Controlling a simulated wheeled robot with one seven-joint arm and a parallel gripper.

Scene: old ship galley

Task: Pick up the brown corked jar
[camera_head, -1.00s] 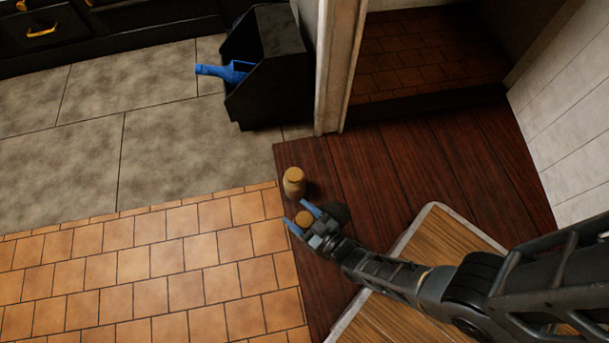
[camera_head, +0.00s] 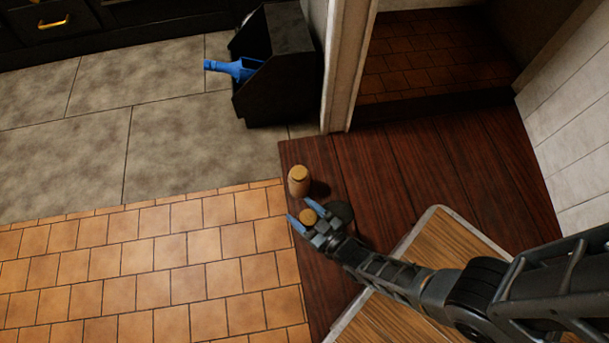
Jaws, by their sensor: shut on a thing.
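A small jar with a round cork top (camera_head: 308,216) sits between the two blue fingers of my gripper (camera_head: 299,208). My gripper is shut on it. Only the cork top shows clearly; the jar's body is mostly hidden by the fingers, so I cannot tell its colour or whether it touches the surface below. A second, tan-brown corked jar (camera_head: 298,183) stands upright just beyond the fingertips, on the dark wood surface (camera_head: 400,165) near its left edge. It is apart from my gripper.
A dark round shape (camera_head: 341,211) lies close to my gripper's right side. A wood-topped board with a pale rim (camera_head: 440,250) lies under my arm. The dark planks to the right are clear.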

